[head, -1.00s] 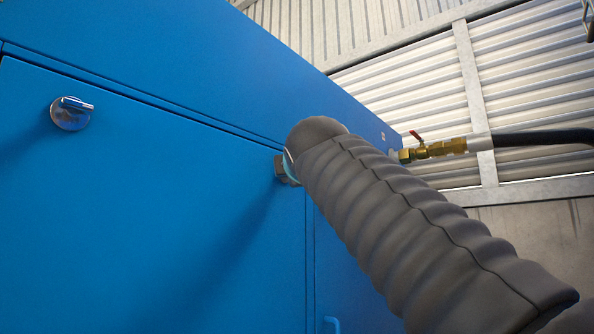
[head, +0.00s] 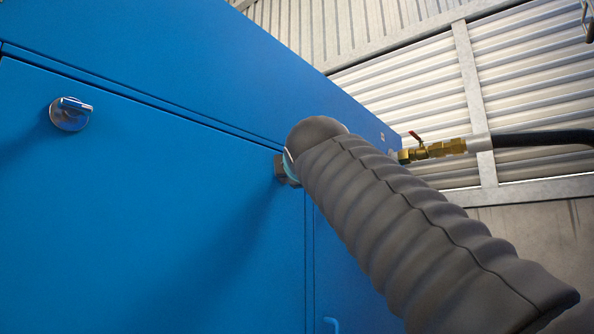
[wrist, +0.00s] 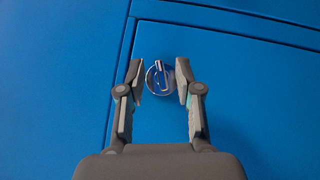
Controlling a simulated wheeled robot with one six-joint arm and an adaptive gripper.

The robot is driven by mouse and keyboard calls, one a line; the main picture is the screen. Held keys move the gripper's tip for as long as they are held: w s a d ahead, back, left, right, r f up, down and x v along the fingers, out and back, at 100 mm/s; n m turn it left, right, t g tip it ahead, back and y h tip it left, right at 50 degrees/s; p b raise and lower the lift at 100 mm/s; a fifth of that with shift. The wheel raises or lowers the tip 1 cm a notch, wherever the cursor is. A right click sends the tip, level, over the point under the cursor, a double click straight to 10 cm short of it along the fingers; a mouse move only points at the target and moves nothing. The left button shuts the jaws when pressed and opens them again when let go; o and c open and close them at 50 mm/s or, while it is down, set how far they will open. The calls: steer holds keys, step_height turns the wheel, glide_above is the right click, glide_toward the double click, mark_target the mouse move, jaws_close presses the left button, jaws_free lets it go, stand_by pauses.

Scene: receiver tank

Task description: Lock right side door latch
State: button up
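A round silver door latch (wrist: 159,78) with a small lever handle shows in the wrist view on a blue door panel (wrist: 240,90), near the panel's upper left corner. The lever points roughly up and down in that picture. My gripper (wrist: 160,75) is open, with one finger on each side of the latch and gaps between fingers and latch. In the head view only a small dark part of my gripper (head: 281,169) shows beside the blue cabinet; my arm hides the rest and this latch.
Another silver latch (head: 70,113) with its lever nearly sideways sits on the cabinet's left door (head: 130,210). A brass valve with a red lever (head: 428,150) and a black hose (head: 540,139) stick out at the cabinet's right. A blue handle (head: 332,324) shows at the bottom.

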steer(key=shift+s, duration=0.1)
steer(key=s+d+f, duration=0.1)
steer(key=s, duration=1)
steer(key=shift+s+d+f, duration=0.25)
steer(key=shift+s+f, duration=0.05)
steer(key=shift+f, duration=0.05)
